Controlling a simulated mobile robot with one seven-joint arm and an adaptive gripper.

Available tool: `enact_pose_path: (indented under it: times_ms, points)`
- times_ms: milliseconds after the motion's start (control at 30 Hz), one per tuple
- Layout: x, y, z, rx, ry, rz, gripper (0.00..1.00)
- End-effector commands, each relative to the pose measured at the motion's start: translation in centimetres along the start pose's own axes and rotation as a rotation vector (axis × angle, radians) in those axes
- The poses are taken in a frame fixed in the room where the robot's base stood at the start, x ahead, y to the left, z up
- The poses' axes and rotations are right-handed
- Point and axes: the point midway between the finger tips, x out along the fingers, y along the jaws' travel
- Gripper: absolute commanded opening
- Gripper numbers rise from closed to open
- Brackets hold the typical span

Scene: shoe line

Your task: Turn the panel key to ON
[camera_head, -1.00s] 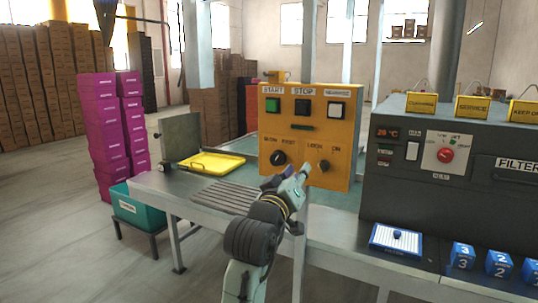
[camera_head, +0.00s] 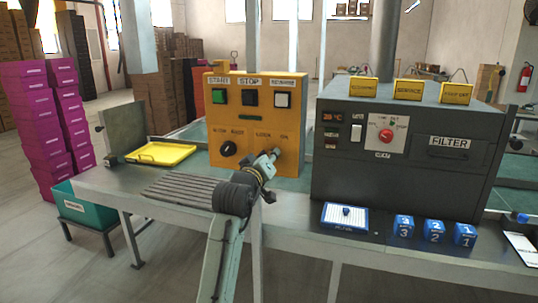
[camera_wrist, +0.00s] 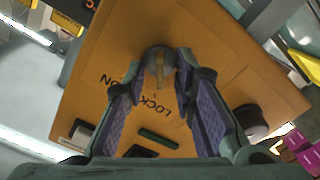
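The yellow panel (camera_head: 265,100) stands on the metal bench and carries the key switch. In the wrist view the panel (camera_wrist: 215,60) appears upside down, and the round dark key (camera_wrist: 158,68) has a tan bar running toward the LOCK lettering (camera_wrist: 157,108). The ON lettering (camera_wrist: 109,80) is to its left there. My gripper (camera_wrist: 159,72) is open, one fingertip on each side of the key; I cannot tell whether they touch it. In the head view my gripper (camera_head: 272,157) is at the panel's lower right and mostly hides the key.
A black selector knob (camera_head: 228,149) is left of the key, below the green START button (camera_head: 219,96) and other buttons. A dark grey filter machine (camera_head: 405,170) stands close on the right. A yellow tray (camera_head: 160,153) lies left. Blue numbered blocks (camera_head: 434,231) stand at the front right.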

Motion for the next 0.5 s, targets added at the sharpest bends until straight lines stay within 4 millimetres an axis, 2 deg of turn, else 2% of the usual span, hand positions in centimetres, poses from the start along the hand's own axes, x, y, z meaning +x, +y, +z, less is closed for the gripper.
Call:
enact_pose_path:
  times_ms: [267, 500]
  points:
    - [0.11, 0.03, 0.02, 0.001, 0.000, 0.001, 0.24]
    - [0.09, 0.02, 0.01, 0.001, 0.000, 0.000, 0.08]
